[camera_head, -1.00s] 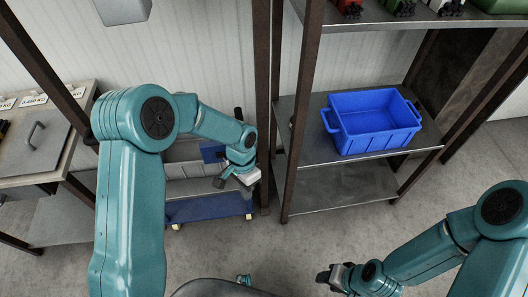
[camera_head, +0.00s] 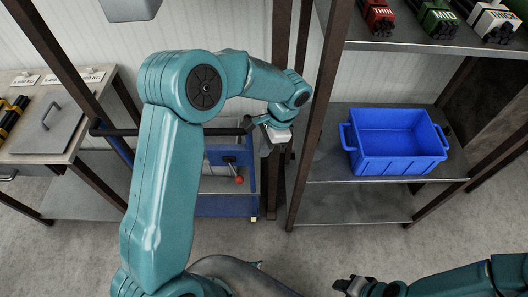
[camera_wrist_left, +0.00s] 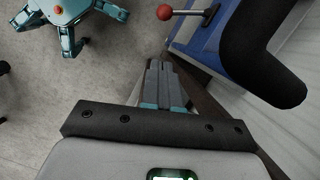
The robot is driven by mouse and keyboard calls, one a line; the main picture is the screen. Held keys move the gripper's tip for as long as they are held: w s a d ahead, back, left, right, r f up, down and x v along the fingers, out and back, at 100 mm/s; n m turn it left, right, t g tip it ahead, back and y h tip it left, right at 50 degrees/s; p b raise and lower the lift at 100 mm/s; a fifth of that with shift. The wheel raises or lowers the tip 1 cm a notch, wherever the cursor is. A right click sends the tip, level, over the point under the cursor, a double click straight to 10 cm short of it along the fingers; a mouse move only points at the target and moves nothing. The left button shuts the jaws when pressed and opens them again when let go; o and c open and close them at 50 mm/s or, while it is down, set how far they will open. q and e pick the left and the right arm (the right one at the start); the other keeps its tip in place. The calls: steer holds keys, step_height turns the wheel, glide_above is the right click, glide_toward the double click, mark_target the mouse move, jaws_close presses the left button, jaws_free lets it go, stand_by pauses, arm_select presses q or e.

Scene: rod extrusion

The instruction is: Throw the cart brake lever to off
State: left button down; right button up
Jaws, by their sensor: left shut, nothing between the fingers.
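The cart (camera_head: 225,205) stands low behind my left arm, with a blue deck and a black push handle (camera_head: 222,131). Its brake lever has a red ball knob (camera_head: 238,180) that hangs below and right of a blue plate (camera_head: 222,155). In the left wrist view the knob (camera_wrist_left: 165,12) and its metal stem show at the top, with the black handle (camera_wrist_left: 268,60) at right. My left gripper (camera_wrist_left: 164,85) is shut and empty, apart from the knob. In the head view the left gripper (camera_head: 280,137) is right of the lever. My right gripper (camera_head: 346,286) is at the bottom, its jaws unclear.
A rack post (camera_head: 310,130) stands just right of my left gripper. A blue bin (camera_head: 398,145) sits on the rack shelf. A bench (camera_head: 50,130) with a metal lid is at left. The floor (camera_head: 350,250) in front of the rack is clear.

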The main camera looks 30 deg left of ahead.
mark_target(235, 172)
arm_select(q)
steer(key=s+a+x, duration=0.1)
steer(key=x, duration=1)
steer(key=shift+s+r+p, duration=0.2)
steer(key=shift+s+p, duration=0.05)
steer(key=shift+p, duration=0.15)
